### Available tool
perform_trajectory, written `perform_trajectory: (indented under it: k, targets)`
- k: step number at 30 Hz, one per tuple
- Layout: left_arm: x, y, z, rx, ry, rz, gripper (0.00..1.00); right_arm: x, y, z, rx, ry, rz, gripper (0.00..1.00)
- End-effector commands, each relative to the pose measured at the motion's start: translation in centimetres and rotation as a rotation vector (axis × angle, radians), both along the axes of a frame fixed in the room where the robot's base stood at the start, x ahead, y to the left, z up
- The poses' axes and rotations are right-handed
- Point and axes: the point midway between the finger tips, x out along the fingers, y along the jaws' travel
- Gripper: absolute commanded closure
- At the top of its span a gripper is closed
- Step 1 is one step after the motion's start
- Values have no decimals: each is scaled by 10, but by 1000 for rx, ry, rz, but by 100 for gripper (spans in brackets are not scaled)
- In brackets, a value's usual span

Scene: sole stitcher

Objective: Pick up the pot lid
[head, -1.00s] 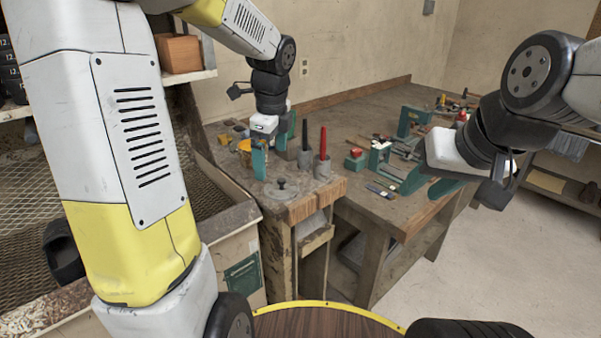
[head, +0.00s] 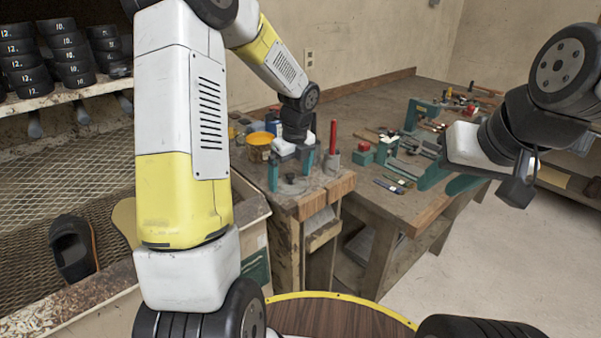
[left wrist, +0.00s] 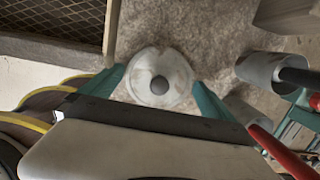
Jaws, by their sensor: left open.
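The pot lid (left wrist: 145,68) is a pale round disc with a dark knob (left wrist: 160,85), lying on the worn bench top. In the head view the lid (head: 291,180) shows near the front corner of the bench. My left gripper (head: 290,172) is open above it, one teal finger on each side of the lid. In the left wrist view the lid lies between the two fingertips, and I cannot tell whether they touch it. My right gripper (head: 447,181) hangs at the right with teal fingers, far from the lid; its opening is unclear.
A grey holder (head: 332,160) with a red-handled tool stands right beside my left gripper. A yellow tub (head: 260,142) stands behind it. Tools and a teal clamp (head: 388,150) lie on the right bench. A mesh tray (head: 110,165) is at the left.

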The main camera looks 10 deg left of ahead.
Motion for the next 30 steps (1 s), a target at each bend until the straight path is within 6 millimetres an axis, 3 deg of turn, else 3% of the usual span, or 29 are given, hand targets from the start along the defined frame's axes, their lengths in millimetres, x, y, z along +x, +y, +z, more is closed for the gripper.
perform_trajectory:
  k: [6, 12, 13, 23, 30]
  targets:
    - [0, 0, -1, 0, 0, 1, 2, 0, 0, 0, 0, 0, 0, 64]
    - [0, 0, -1, 0, 0, 1, 41, 0, 0, 0, 0, 0, 0, 64]
    - [0, 0, 0, 0, 0, 1, 44, 0, 0, 0, 0, 0, 0, 64]
    - [0, 0, 3, 0, -2, 1, 44, 0, 0, 0, 0, 0, 0, 64]
    - [1, 1, 28, 0, -3, 4, 44, 0, 0, 0, 0, 0, 0, 64]
